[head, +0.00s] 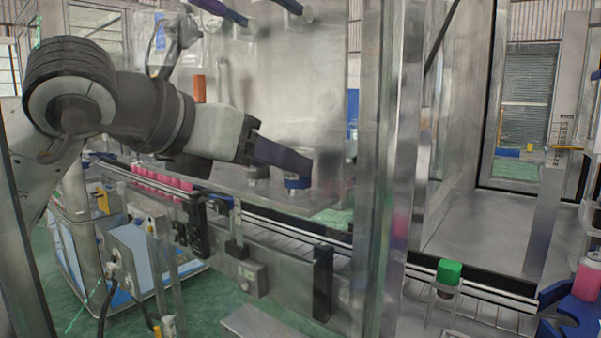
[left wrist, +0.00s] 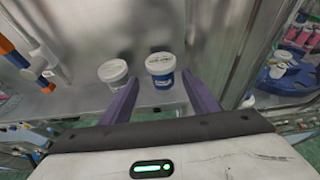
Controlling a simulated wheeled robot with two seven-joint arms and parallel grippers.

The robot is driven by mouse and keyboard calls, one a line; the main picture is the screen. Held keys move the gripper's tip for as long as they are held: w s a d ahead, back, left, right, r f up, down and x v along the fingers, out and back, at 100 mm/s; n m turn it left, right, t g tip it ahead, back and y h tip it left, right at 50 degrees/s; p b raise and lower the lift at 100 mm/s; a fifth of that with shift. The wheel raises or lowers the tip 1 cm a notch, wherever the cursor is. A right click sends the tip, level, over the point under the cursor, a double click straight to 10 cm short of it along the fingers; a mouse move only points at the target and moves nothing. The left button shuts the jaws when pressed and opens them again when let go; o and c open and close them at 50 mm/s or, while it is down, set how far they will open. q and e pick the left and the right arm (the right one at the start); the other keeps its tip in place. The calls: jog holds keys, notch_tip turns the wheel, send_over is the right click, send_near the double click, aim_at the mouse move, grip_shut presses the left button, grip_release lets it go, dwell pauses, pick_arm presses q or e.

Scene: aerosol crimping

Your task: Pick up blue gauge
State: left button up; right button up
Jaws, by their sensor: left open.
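The blue gauge (head: 297,182) stands on a metal shelf in the head view, just under the tip of my left gripper (head: 304,165). In the left wrist view the blue gauge (left wrist: 160,70) is a short blue cylinder with a white top. My left gripper (left wrist: 160,80) is open, and its two purple fingers point toward the blue gauge from either side. The gauge appears between and slightly beyond the fingertips; I cannot tell whether they touch it. My right gripper is not in view.
A grey-white gauge (left wrist: 113,72) stands just left of the blue one. The metal shelf (head: 318,203) ends at a front edge above a conveyor with pink cans (head: 160,180). A metal post (head: 378,150) rises to the right. A green block (head: 449,271) sits farther right.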

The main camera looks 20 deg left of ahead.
pick_arm(q)
jog(key=p+x, duration=0.1)
jog(key=x, duration=0.4)
jog(key=shift+w+d+f+p, duration=0.1)
jog(key=shift+w+d+p, duration=0.2)
jog(key=shift+w, duration=0.05)
jog(key=c, duration=1.1)
jog(key=shift+c, duration=0.2)
